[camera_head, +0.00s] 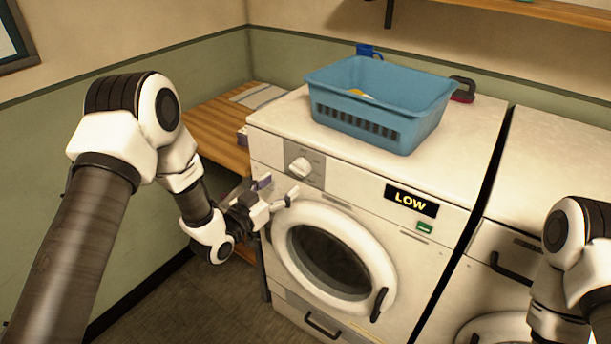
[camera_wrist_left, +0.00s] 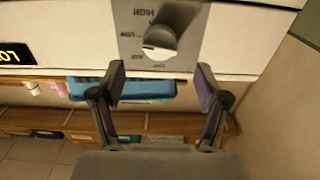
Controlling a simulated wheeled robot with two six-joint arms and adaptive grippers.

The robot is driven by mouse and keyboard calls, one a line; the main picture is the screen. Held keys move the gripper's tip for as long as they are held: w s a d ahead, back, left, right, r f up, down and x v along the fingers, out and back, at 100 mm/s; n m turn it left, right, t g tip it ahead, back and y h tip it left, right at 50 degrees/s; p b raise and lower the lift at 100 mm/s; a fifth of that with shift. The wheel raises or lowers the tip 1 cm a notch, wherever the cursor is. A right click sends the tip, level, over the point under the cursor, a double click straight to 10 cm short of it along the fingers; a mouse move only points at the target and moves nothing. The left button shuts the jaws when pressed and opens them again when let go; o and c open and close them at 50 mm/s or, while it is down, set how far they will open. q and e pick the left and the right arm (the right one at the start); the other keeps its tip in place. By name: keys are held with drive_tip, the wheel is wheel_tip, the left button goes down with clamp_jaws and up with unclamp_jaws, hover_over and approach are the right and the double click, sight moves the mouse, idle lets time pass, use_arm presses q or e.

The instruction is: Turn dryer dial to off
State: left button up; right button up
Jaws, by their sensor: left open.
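The dryer (camera_head: 372,205) is a white front-loader with a round door. Its dial (camera_head: 300,167) is a pale round knob on a grey plate at the upper left of the front. A black display (camera_head: 410,201) reads LOW in yellow. My left gripper (camera_head: 279,187) is open and empty, just below and left of the dial. In the left wrist view the dial (camera_wrist_left: 160,40) shows beyond the open fingertips (camera_wrist_left: 160,84), apart from them.
A blue basket (camera_head: 372,112) stands on the dryer top, with a red and dark item (camera_head: 463,92) behind it. A wooden bench (camera_head: 212,128) is left of the dryer. A second white machine (camera_head: 560,165) stands close on the right. The front around the dial is clear.

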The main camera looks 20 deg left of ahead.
sight(296, 173)
use_arm(q)
drive_tip(key=p+x, duration=0.1)
drive_tip(key=x, duration=0.5)
drive_tip(key=shift+r, duration=0.1)
drive_tip(key=shift+w+d, duration=0.1)
drive_tip(key=shift+w, duration=0.3)
drive_tip(key=c, duration=1.2)
